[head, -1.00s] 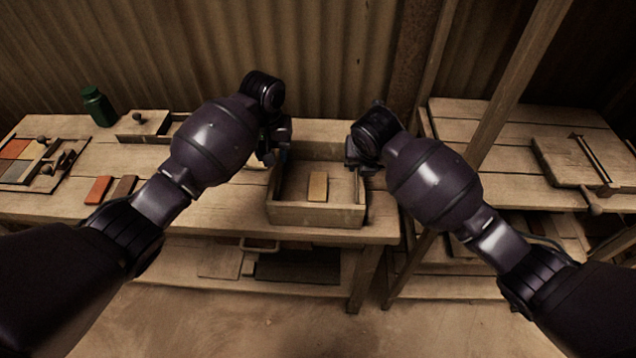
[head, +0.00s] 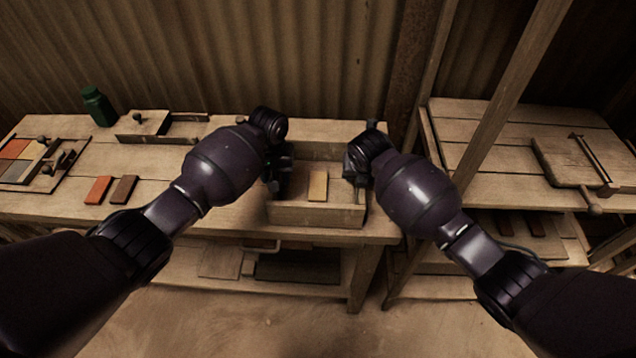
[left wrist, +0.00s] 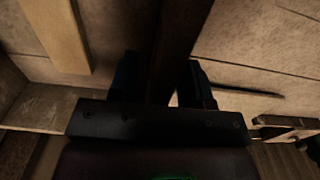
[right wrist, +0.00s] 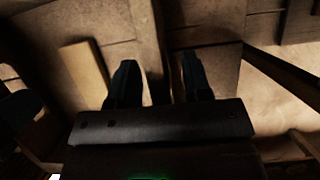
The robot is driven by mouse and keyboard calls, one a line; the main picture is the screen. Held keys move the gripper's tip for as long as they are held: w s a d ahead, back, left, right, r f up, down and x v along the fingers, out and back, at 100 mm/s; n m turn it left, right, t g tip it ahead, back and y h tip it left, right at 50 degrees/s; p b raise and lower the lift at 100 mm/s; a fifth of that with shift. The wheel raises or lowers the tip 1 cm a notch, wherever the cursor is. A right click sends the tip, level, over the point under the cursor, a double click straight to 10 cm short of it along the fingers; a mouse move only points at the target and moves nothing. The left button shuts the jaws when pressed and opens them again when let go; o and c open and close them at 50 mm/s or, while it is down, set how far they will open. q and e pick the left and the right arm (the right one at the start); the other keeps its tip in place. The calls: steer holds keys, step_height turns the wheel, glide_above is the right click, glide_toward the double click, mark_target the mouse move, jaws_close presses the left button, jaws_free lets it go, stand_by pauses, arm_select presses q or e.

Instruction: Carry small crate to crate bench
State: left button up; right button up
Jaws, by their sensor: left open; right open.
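The small crate (head: 316,216) is an open wooden box on the front right of the wooden bench. A pale yellow tile (head: 318,185) lies inside it; it also shows in the left wrist view (left wrist: 57,35) and the right wrist view (right wrist: 84,70). My left gripper (head: 278,178) is open at the crate's left wall, which runs between its fingers in the left wrist view (left wrist: 172,50). My right gripper (head: 355,174) is open at the right wall, which shows between its fingers in the right wrist view (right wrist: 148,45). Finger contact is unclear.
The bench (head: 100,165) also carries a red tile (head: 98,190), a brown tile (head: 123,189), a tile tray (head: 35,165), a green bottle (head: 98,106) and a wooden box (head: 160,127). A second bench (head: 500,150) stands right, behind a slanted post (head: 505,85).

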arm_select(q)
jaws_close()
arm_select(e)
jaws_close()
arm_select(q)
steer(key=shift+w+r, duration=0.1)
steer(key=shift+r, duration=0.05)
arm_select(e)
steer(key=shift+w+r, duration=0.1)
steer(key=shift+r, duration=0.05)
